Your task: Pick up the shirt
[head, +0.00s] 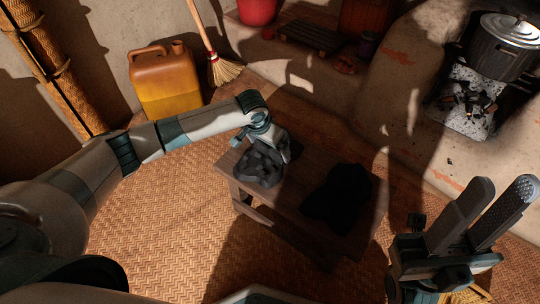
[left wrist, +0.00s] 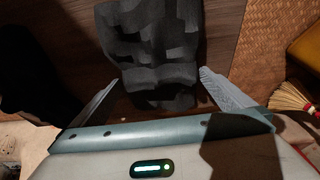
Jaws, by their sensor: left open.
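A dark grey, folded-looking cloth, possibly the shirt (head: 258,169), lies on the left end of a low wooden bench (head: 240,198). A second, blacker crumpled cloth (head: 335,200) lies on the right part of the bench; I cannot tell which one is the shirt. My left gripper (head: 270,146) is over the grey cloth's far edge, its fingertips largely hidden in the head view. In the left wrist view, the grey cloth (left wrist: 150,40) extends between its spread fingers (left wrist: 156,84); contact is unclear. My right gripper (head: 503,187) is open and empty at the lower right, away from the bench.
A yellow jerrycan (head: 165,85) and a broom (head: 222,70) stand by the back wall. A lidded pot (head: 500,50) sits on the mud hearth at the upper right. A red bucket (head: 257,10) is at the top. The woven mat (head: 165,220) left of the bench is clear.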

